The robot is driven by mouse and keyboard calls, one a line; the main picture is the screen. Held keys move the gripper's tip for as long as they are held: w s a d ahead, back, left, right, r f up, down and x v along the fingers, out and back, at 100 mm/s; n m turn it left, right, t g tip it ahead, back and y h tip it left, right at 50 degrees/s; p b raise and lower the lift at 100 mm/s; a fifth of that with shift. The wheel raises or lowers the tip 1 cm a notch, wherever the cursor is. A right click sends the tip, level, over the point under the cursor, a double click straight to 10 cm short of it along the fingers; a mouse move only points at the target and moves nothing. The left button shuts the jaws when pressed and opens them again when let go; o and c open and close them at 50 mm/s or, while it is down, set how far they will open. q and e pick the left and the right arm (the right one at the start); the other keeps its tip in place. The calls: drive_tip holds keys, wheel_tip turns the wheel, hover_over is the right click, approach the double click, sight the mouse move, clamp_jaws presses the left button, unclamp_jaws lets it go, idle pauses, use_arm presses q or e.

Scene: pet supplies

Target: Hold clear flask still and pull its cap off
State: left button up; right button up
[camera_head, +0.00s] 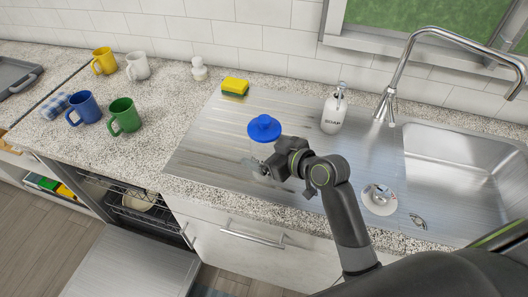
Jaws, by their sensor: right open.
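My left gripper is not in view.
A yellow-green sponge (235,87) and a soap bottle (334,110) stand behind the flask. Several mugs stand far left. The drainboard left of the flask is clear.

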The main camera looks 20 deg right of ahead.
sight(270, 123)
drive_tip(key=shift+w+a, duration=0.1)
drive_tip(key=shift+w, duration=0.05)
drive_tip(key=c, duration=1.1)
wheel_tip(270, 123, up, 10)
drive_tip(key=o, duration=0.3)
drive_tip(key=c, duration=0.7)
